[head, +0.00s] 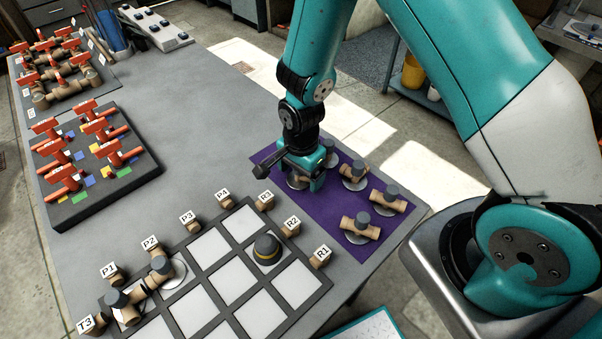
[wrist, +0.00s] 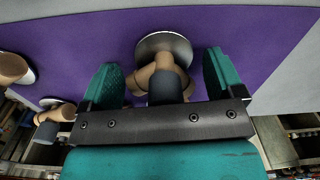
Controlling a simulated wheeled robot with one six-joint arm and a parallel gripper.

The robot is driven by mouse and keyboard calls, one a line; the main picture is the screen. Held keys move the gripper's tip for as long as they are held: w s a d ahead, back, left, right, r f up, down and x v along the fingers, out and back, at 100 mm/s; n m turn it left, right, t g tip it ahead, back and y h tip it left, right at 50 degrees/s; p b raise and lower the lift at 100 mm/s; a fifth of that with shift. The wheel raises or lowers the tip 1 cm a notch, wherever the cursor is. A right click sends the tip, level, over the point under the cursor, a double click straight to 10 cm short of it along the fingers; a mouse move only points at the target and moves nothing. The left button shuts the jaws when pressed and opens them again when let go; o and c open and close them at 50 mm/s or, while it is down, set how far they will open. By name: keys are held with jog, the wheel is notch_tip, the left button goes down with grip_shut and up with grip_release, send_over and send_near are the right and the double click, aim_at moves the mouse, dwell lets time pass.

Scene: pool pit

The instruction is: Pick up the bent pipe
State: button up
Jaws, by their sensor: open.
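A tan bent pipe (wrist: 163,66) with a dark grey cap stands on a round metal disc on the purple mat (head: 318,215). In the wrist view it lies between the two teal fingers of my gripper (wrist: 159,72), with a gap visible on each side. My gripper is open and low over the mat. In the head view my gripper (head: 304,181) hides most of this piece; only part of its disc shows. The cap covers part of the pipe in the wrist view, so its full shape is unclear.
Several other capped tan pipe pieces (head: 384,201) stand close by on the mat. A grid board (head: 208,245) with connected pipes and a dark dome (head: 267,248) is in front. A black block with red-handled valves (head: 100,180) stands left. The grey table's middle is clear.

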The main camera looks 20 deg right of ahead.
jog(key=c, duration=1.2)
jog(key=shift+r, duration=0.1)
